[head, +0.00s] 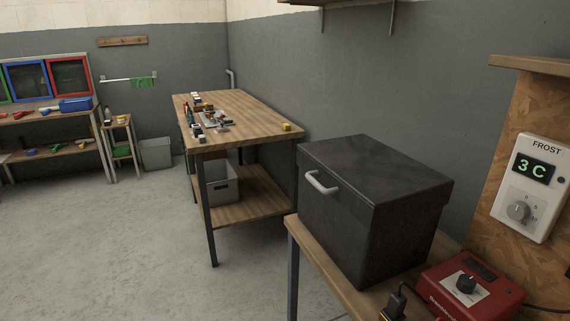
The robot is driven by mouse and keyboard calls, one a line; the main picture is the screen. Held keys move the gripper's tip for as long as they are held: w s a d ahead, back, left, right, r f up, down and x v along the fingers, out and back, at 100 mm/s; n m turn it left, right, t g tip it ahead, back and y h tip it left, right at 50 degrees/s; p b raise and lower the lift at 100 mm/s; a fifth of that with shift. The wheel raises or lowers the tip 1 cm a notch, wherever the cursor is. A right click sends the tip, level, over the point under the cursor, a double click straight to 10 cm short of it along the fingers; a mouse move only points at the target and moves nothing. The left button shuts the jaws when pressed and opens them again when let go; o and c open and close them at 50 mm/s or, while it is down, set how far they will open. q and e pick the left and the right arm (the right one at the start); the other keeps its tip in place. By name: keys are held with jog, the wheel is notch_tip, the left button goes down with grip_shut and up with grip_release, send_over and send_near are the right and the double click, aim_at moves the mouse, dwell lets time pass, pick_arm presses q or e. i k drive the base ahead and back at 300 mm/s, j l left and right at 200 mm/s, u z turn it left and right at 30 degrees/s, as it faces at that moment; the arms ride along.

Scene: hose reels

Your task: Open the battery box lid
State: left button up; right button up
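A black battery box (345,225) stands on a wooden bench at the right of the head view. Its black lid (378,170) lies flat on top and looks closed. A pale grey handle (321,183) sticks out from the left-facing front, near the lid's lower edge. Neither of my grippers shows in this view. The inside of the box is hidden.
The box's bench (335,275) also holds a red device (470,290) with a knob, with a dark cable plug (396,302) beside it. A FROST unit (532,188) hangs at the right. A workbench (245,113) with small items stands behind. The floor at left is clear.

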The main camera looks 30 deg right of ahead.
aim_at(380, 185)
jog(key=i+z, duration=0.35)
jog(key=i+j+z, duration=0.2)
jog(key=i+z, duration=0.2)
jog(key=i+j+z, duration=0.35)
jog(key=k+l, duration=0.05)
jog(key=l, duration=0.05)
